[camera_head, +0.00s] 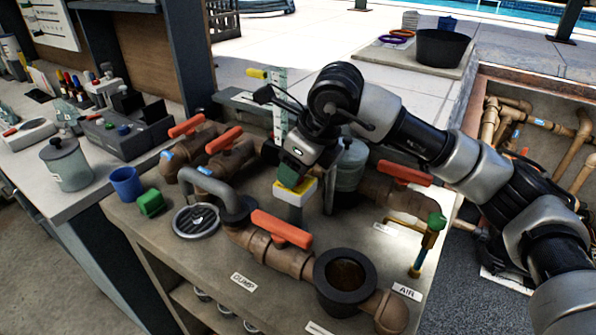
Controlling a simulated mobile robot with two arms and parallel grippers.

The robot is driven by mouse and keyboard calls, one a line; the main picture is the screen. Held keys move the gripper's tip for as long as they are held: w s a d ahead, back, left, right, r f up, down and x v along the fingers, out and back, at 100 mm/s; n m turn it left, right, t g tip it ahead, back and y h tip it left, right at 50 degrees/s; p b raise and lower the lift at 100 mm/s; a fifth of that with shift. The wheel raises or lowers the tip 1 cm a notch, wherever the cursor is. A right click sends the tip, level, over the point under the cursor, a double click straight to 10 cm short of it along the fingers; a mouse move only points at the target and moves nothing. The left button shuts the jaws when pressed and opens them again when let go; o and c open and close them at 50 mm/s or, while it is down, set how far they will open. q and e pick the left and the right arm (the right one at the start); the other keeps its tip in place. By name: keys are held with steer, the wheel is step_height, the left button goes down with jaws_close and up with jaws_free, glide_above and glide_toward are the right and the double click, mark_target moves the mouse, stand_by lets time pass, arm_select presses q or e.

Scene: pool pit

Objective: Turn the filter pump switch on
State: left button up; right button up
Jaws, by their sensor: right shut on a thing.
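My right gripper (305,183) reaches in from the right over the middle of the pipe bench. It is shut on a small white block with a yellow top (297,192), which sits above a grey-green post. I cannot tell whether this block is the filter pump switch, and the arm and gripper hide part of it. A dark control box (128,128) with small coloured buttons stands on the left counter, away from the gripper. No switch is clearly labelled in this view. My left gripper is not in view.
Brown pipes with orange valve handles (282,229) crowd the bench around the gripper. A round drain grate (196,221), a green cube (150,203) and a blue cup (126,184) are at left. A black pot (441,48) stands at the back; an open pipe pit is at right.

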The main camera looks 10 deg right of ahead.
steer(key=shift+r, duration=0.1)
stand_by(0.4)
steer(key=o, duration=0.9)
steer(key=shift+o, duration=0.2)
steer(key=b+v, duration=0.1)
steer(key=v, duration=0.9)
steer(key=shift+s+r, duration=0.2)
steer(key=shift+r, duration=0.1)
steer(key=shift+d, duration=0.1)
